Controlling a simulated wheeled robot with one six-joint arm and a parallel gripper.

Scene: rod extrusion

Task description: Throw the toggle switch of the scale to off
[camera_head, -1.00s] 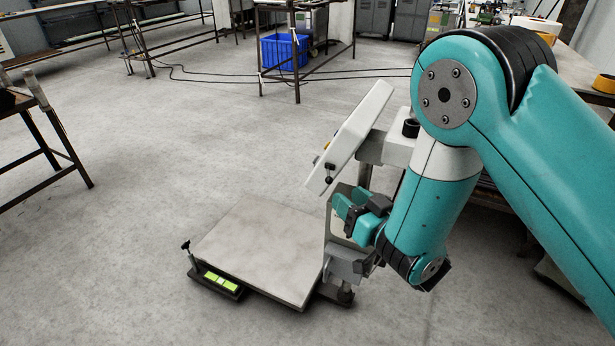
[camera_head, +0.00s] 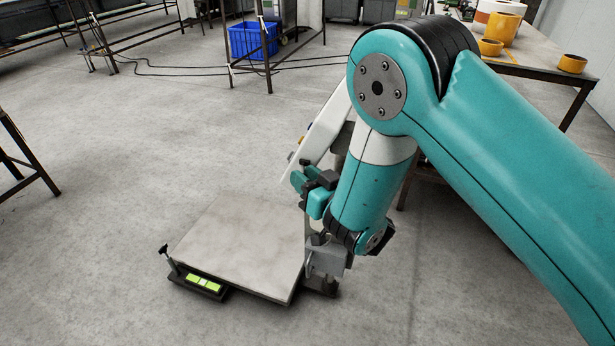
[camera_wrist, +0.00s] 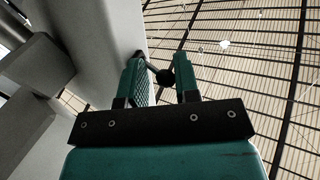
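The scale has a grey platform (camera_head: 240,245) on the floor and a white tilted display head (camera_head: 327,125) on a post, partly hidden behind my arm. My gripper (camera_head: 304,190) is at the lower end of that head. In the wrist view, the toggle switch (camera_wrist: 165,77) is a short rod with a dark round knob, sticking out from the grey side of the head. The knob appears between the two teal fingers of my gripper (camera_wrist: 161,72), which stand apart. I cannot tell whether either finger touches it. The toggle is not clear in the head view.
A black foot with a yellow-green level (camera_head: 204,284) and a dark knobbed screw are at the platform's front left. A workbench with orange cups (camera_head: 502,30) stands at the right. A blue bin (camera_head: 253,40) is under a far table.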

